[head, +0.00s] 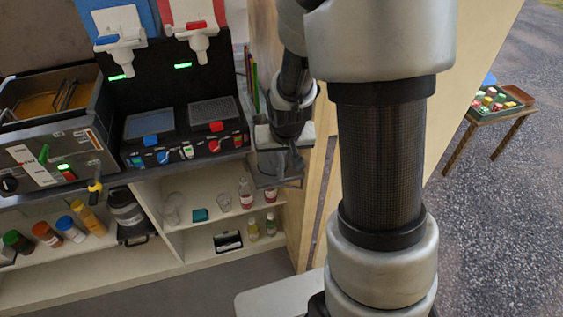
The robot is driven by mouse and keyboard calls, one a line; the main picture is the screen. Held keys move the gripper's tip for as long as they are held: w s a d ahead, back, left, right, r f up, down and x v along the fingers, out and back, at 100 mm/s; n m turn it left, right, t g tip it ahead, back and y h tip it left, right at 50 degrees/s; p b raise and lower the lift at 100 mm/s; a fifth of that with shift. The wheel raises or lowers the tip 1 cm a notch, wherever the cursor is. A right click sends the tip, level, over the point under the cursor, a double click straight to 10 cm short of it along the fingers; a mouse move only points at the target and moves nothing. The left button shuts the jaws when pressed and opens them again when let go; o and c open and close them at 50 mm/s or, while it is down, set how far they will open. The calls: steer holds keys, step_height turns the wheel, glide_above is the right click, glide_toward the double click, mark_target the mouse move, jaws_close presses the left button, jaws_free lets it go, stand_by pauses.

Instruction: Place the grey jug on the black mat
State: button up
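A dark grey cylindrical container (127,208), which looks like the grey jug, stands tilted in the picture on the shelf below the counter, left of the upright divider. A dark, handle-like shape shows at its lower end. My gripper (279,168) is at the right end of the counter, to the right of this container and apart from it. Dark grey shapes at its fingers are too small and overlapped to tell whether it holds anything. I cannot make out the black mat for sure.
A slush machine (182,130) with two taps and drip grates stands on the counter, beside a fryer (50,130). Several capped bottles (72,228) line the left shelf; glasses and small bottles (246,193) fill the right compartment. A wooden panel (320,180) rises at right.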

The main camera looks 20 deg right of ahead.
steer(key=s+a+r+n, duration=0.1)
steer(key=s+a+r, duration=0.1)
steer(key=s+r, duration=0.7)
steer(key=s+a+r+n+t, duration=0.1)
steer(key=s+a+r, duration=0.1)
steer(key=s+r, duration=0.8)
step_height(320, 180, up, 4)
steer(key=shift+s+f+y, duration=0.2)
steer(key=shift+f+y, duration=0.05)
steer(key=shift+y, duration=0.15)
